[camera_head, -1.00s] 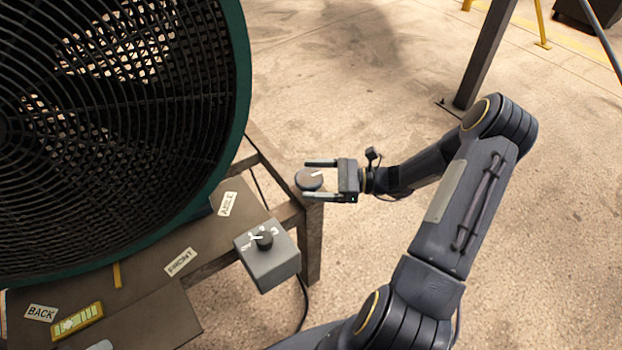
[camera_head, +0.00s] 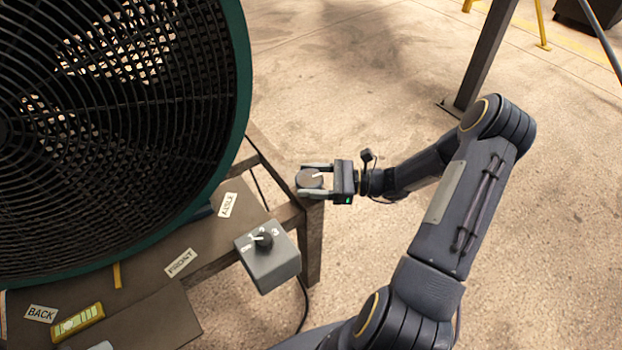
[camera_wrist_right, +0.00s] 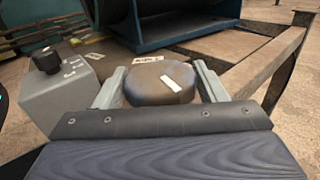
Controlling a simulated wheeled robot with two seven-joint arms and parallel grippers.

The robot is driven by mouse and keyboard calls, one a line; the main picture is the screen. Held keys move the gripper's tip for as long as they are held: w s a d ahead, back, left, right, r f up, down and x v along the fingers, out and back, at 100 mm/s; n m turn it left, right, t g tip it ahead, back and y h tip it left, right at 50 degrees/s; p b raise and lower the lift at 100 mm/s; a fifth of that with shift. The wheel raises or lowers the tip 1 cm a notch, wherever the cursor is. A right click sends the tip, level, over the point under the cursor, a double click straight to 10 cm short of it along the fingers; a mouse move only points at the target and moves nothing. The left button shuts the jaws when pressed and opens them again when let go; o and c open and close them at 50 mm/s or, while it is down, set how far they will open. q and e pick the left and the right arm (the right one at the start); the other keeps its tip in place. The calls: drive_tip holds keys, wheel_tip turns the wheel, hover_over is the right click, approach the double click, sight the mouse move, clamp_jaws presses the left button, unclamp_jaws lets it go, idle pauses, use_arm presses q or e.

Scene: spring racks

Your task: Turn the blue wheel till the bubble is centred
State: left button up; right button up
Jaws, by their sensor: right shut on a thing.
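A round wheel (camera_head: 309,180) with a white mark on top sits at the table frame's corner. It looks grey-brown here, not clearly blue. My right gripper (camera_head: 303,181) is shut on it, with one finger on each side. In the right wrist view the wheel (camera_wrist_right: 160,84) lies between the two fingers, its white mark on top. A yellow bubble level (camera_head: 78,322) lies on the table near the BACK label. A paler spot shows in its window, too small to tell exactly where the bubble stands.
A large green-rimmed fan (camera_head: 239,80) stands on the brown table (camera_head: 140,290). A grey switch box (camera_head: 270,266) with a black knob is mounted beside the wheel, at the table's edge. AISLE, FRONT and BACK labels lie on the table. The floor to the right is open, with a dark post.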

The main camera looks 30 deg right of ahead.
drive_tip(key=shift+t, duration=0.3)
drive_tip(key=m+t+h+p, duration=0.1)
drive_tip(key=m+t+h, duration=0.2)
drive_tip(key=shift+s, duration=0.1)
drive_tip(key=m+t+h, duration=0.1)
drive_tip(key=m+h, duration=0.1)
drive_tip(key=m+t+h, duration=0.1)
drive_tip(key=t+h, duration=0.1)
drive_tip(key=h, duration=0.1)
drive_tip(key=shift+a+m+p, duration=0.2)
drive_tip(key=shift+m+p, duration=0.15)
drive_tip(key=shift+m, duration=0.05)
drive_tip(key=m+h, duration=0.1)
drive_tip(key=h, duration=0.1)
drive_tip(key=shift+m+t+h, duration=0.3)
drive_tip(key=shift+m+t, duration=0.1)
drive_tip(key=m+h+p, duration=0.1)
drive_tip(key=m+h, duration=0.1)
drive_tip(key=h, duration=0.1)
drive_tip(key=shift+a+r+t+h+p, duration=0.1)
drive_tip(key=shift+t+h+p, duration=0.2)
drive_tip(key=shift+h+p, duration=0.1)
drive_tip(key=shift+m+h+p, duration=1.05)
drive_tip(key=shift+m+h, duration=0.45)
drive_tip(key=shift+h, duration=0.8)
drive_tip(key=o, duration=1)
